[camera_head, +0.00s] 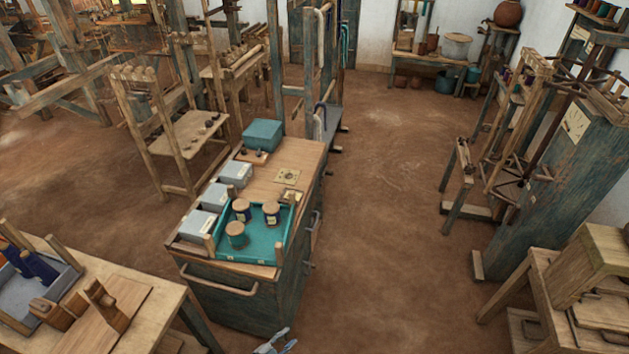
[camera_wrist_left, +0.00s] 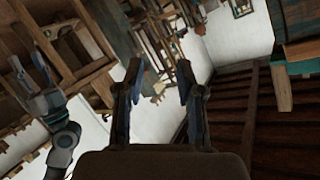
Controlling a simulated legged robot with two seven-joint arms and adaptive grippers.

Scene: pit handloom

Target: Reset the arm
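My left gripper (camera_head: 284,341) shows only as a small grey tip at the bottom edge of the head view, just in front of the cabinet. In the left wrist view the left gripper (camera_wrist_left: 159,72) has its two fingers apart with nothing between them. Another arm of mine, with the right gripper (camera_wrist_left: 30,72), shows at the left of that view; its fingers look spread and empty. The right gripper is not in the head view.
A dark cabinet (camera_head: 246,305) stands near, carrying a teal tray (camera_head: 262,240) with three spools, grey boxes (camera_head: 203,222) and a teal box (camera_head: 262,134). A wooden table (camera_head: 150,285) is at left, a wooden stand (camera_head: 545,290) at right. The floor between is clear.

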